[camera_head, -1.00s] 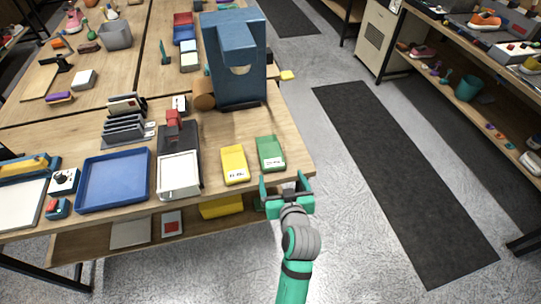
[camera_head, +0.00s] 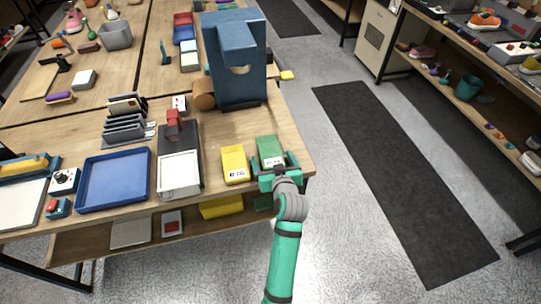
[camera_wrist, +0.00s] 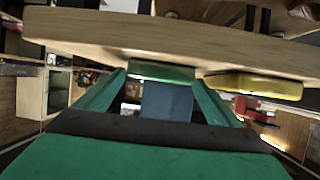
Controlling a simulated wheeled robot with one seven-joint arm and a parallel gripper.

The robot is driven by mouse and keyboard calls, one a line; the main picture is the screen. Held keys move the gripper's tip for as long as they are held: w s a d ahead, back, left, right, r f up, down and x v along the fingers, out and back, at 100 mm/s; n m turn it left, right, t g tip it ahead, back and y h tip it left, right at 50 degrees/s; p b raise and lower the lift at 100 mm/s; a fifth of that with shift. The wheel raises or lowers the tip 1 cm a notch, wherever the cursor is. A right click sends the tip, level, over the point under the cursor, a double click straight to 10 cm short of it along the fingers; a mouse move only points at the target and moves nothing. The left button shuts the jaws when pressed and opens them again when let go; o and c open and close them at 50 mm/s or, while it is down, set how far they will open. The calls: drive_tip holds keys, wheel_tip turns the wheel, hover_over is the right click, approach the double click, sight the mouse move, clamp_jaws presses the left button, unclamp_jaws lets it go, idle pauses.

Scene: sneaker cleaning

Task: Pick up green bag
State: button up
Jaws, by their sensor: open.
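The green bag (camera_head: 270,149) lies flat on the wooden table near its front right corner. A yellow bag (camera_head: 234,163) lies just left of it. My gripper (camera_head: 275,164) is open, with a finger on either side of the green bag's near end. In the wrist view the green bag (camera_wrist: 161,72) shows between my two fingertips (camera_wrist: 163,82), and the yellow bag (camera_wrist: 254,86) is to the right. I cannot tell whether the fingers touch the green bag. The gripper covers the bag's near edge in the head view.
A tall blue machine (camera_head: 234,60) stands behind the bags. A white-topped device (camera_head: 180,172) and a blue tray (camera_head: 114,179) lie to the left. The table edge (camera_head: 312,171) is close on the right, with open floor beyond. A lower shelf (camera_head: 95,238) holds more things.

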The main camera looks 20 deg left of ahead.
drive_tip(key=shift+x, duration=0.9)
drive_tip(key=c, duration=1.2)
drive_tip(key=shift+o, duration=0.2)
drive_tip(key=shift+w, duration=0.1)
